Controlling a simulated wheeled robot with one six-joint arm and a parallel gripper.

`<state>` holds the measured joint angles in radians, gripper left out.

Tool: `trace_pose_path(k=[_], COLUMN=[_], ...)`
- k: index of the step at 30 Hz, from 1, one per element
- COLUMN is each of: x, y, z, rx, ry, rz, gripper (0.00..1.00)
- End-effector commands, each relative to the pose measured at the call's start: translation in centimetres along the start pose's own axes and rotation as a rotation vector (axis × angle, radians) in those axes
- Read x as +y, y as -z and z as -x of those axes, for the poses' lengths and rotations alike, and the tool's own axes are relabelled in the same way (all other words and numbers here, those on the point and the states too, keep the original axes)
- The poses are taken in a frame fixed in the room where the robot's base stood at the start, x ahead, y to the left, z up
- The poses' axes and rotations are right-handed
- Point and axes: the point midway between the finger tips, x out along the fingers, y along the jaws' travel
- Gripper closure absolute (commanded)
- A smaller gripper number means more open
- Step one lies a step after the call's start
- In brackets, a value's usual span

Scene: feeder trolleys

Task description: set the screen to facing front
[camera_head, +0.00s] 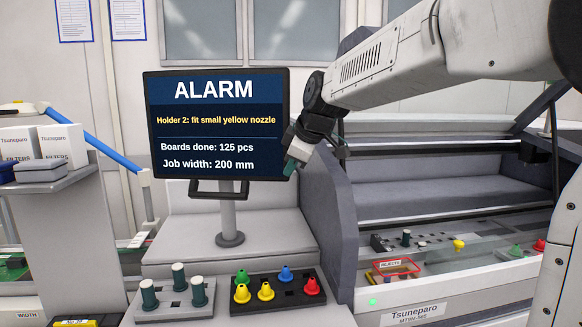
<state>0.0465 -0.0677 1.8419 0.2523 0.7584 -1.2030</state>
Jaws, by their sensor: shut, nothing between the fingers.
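The screen (217,136) stands on a grey post above the machine's front ledge, left of the picture's middle. It shows "ALARM", "Holder 2: fit small yellow nozzle", "Boards done: 125 pcs" and "Job width: 200 mm". Its face is turned nearly toward the camera, with a slight slant. A dark handle (218,195) hangs under its lower edge. My gripper (291,168) is at the screen's lower right edge, with its greenish fingertips shut and pointing down-left. It overlaps the edge in this view; I cannot tell whether it touches. Nothing shows in the fingers.
A grey holder (173,311) with several dark cylinders and a black tray (265,304) with coloured nozzles stand below the screen. A red-rimmed rejects bin (393,272) is inside the machine at right. Its grey side panel (328,215) rises right of the screen. White boxes (40,147) stand left.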

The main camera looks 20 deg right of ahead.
Motion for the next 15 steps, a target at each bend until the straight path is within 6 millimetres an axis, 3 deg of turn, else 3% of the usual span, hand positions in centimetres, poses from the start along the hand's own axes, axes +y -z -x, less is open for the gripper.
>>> trace_pose_path(k=[7,15], x=[0.5,4.3], y=[-0.2,-1.4], z=[-0.2,-1.6], rx=[-0.001,-0.001], ry=[0.000,-0.002], rz=[-0.002,-0.004], gripper=[1.00,1.00])
